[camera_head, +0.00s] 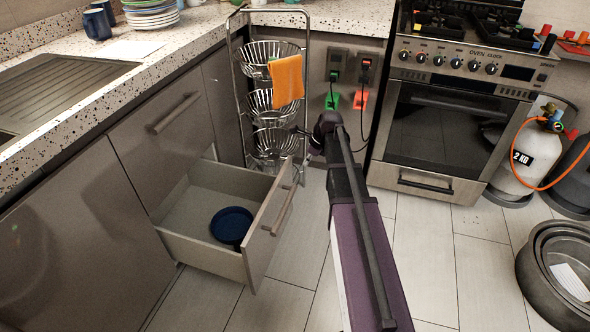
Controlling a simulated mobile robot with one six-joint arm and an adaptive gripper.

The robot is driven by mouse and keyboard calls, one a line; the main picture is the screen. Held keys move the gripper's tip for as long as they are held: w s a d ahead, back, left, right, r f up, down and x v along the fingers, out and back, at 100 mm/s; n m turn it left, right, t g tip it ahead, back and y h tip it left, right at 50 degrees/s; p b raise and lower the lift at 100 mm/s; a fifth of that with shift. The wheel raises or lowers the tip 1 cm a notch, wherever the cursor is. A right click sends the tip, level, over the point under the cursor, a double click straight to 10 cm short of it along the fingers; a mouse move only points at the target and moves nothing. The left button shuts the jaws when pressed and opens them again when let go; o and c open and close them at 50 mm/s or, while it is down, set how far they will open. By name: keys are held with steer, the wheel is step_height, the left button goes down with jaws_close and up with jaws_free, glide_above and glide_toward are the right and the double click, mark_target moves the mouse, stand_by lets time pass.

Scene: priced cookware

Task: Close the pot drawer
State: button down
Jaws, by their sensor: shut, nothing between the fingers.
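The pot drawer (205,250) is the lower grey drawer, pulled well out from the cabinet. Its front panel (262,238) carries a bar handle (278,210) on the outer side. A dark blue round pot or dish (231,225) lies inside, near the front panel. My gripper (311,155) is shut and empty. It is small and partly hidden by my wrist, beyond and to the right of the drawer's far front corner. It appears apart from the handle, but its exact gap to the drawer is hard to judge.
A wire basket rack (272,105) with an orange cloth (286,79) stands just behind the drawer. The oven (440,125) is at the back right, beside a gas cylinder (534,155). A dark round container (562,270) sits at right. Floor tiles in front are clear.

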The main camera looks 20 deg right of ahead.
steer(key=b, duration=0.9)
glide_toward(282, 182)
steer(key=shift+s+d+f, duration=0.6)
steer(key=shift+d+f, duration=0.35)
steer(key=shift+f, duration=1.7)
steer(key=w+a, duration=0.2)
steer(key=shift+a+r, duration=0.1)
steer(key=shift+a, duration=0.2)
steer(key=shift+w+a, duration=0.2)
steer(key=shift+a, duration=0.15)
steer(key=shift+a, duration=0.2)
steer(key=shift+w+d, duration=0.15)
steer(key=shift+d, duration=0.05)
